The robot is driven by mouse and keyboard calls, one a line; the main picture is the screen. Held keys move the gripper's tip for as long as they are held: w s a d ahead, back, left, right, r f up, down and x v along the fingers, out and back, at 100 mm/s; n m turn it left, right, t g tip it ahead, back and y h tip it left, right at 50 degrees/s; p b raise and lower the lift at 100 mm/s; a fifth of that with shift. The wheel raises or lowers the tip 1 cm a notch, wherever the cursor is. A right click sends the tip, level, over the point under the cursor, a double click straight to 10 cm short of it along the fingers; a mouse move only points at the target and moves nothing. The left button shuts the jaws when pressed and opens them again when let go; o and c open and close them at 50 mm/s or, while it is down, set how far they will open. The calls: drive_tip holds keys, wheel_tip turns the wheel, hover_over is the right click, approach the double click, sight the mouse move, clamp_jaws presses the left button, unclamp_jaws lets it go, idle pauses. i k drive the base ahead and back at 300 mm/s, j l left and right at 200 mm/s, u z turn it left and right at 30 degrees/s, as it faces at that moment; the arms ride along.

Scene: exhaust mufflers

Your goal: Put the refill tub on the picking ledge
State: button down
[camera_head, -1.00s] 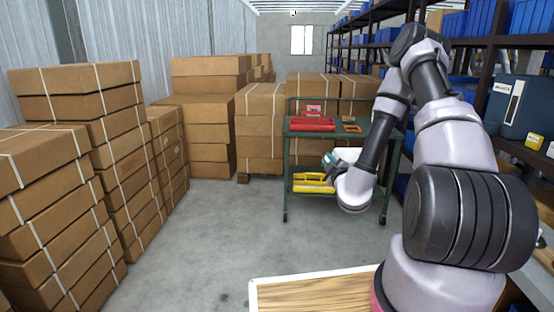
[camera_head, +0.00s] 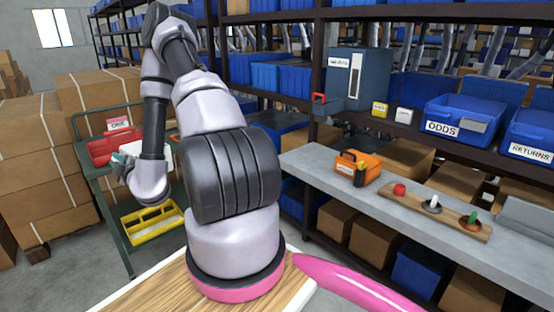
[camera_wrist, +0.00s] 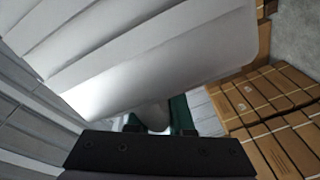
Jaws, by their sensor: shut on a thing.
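A pale white-grey tub (camera_wrist: 150,60) fills the upper part of the wrist view, close to the camera. My gripper (camera_wrist: 153,130) is shut on it; the fingertips are mostly hidden. In the head view the white tub (camera_head: 160,155) shows partly behind my arm, at the level of the green cart's top. A long grey ledge (camera_head: 400,215) runs along the front of the shelving at the right, well apart from my gripper. I cannot tell for certain that it is the picking ledge.
The green cart (camera_head: 133,112) holds a red case (camera_head: 103,150) and a yellow tray (camera_head: 152,222). On the ledge are an orange toolbox (camera_head: 358,168) and a wooden board (camera_head: 440,210) with small items. Blue bins (camera_head: 462,116) stand behind. Stacked cartons (camera_head: 45,180) are at left.

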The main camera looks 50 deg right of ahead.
sight(312, 156)
drive_tip(key=i+j+z, duration=0.1)
drive_tip(key=i+z, duration=0.35)
drive_tip(key=i+j+z, duration=0.2)
drive_tip(key=z, duration=0.2)
drive_tip(key=i+j+z, duration=0.3)
drive_tip(key=z, duration=0.15)
drive_tip(key=i+j+z, duration=0.55)
drive_tip(key=j+z, duration=0.2)
drive_tip(key=j, duration=0.15)
drive_tip(key=i+j+z, duration=0.1)
drive_tip(key=j+z, duration=0.3)
drive_tip(key=j, duration=0.15)
drive_tip(key=j+z, duration=0.35)
drive_tip(key=j, duration=0.2)
